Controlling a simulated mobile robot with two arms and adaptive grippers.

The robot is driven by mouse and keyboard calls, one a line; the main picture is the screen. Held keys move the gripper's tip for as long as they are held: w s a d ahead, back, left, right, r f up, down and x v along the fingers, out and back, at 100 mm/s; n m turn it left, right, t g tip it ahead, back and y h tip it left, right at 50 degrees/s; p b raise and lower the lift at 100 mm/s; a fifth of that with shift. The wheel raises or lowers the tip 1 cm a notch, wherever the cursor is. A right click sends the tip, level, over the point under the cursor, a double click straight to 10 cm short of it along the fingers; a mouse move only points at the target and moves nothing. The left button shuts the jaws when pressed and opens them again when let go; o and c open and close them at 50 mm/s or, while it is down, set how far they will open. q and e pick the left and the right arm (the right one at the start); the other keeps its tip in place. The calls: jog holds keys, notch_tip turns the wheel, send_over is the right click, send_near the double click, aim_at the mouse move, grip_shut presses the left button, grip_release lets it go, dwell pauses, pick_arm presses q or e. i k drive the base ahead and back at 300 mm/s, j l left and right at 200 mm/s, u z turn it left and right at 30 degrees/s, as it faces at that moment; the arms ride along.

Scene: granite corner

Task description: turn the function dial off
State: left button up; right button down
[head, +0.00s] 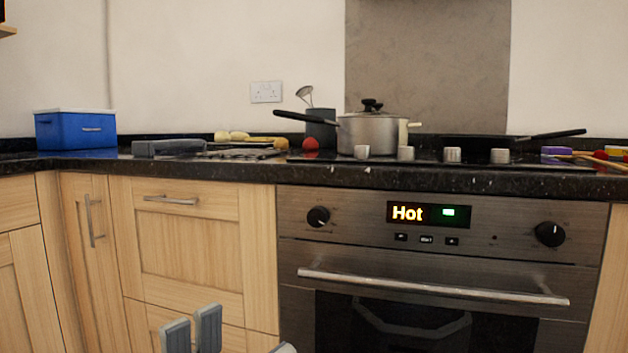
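The steel oven (350,255) has two round black dials on its panel. One dial (318,216) is at the panel's left, the other dial (549,234) at its right. No readable label shows which is the function dial. The display (429,214) between them reads "Hot" in orange with a small green light. Two grey fingers of what looks like my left gripper (192,331) show at the bottom edge, close together, below and left of the dials and touching neither. A small grey tip (283,348), perhaps my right gripper, barely shows at the bottom edge.
The oven door handle (430,289) sticks out below the panel. The black worktop (230,171) overhangs above, with hob knobs (406,153) and a lidded pot (372,132). A blue box (75,129) stands at left. Wooden cupboards (190,240) flank the oven.

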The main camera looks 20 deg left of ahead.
aim_at(318, 216)
jog(key=i+j+z, duration=0.2)
jog(key=j, duration=0.45)
jog(key=j+z, duration=0.2)
jog(key=j, duration=0.4)
jog(key=i+j+z, duration=0.2)
jog(key=j, duration=0.5)
jog(key=k, duration=0.1)
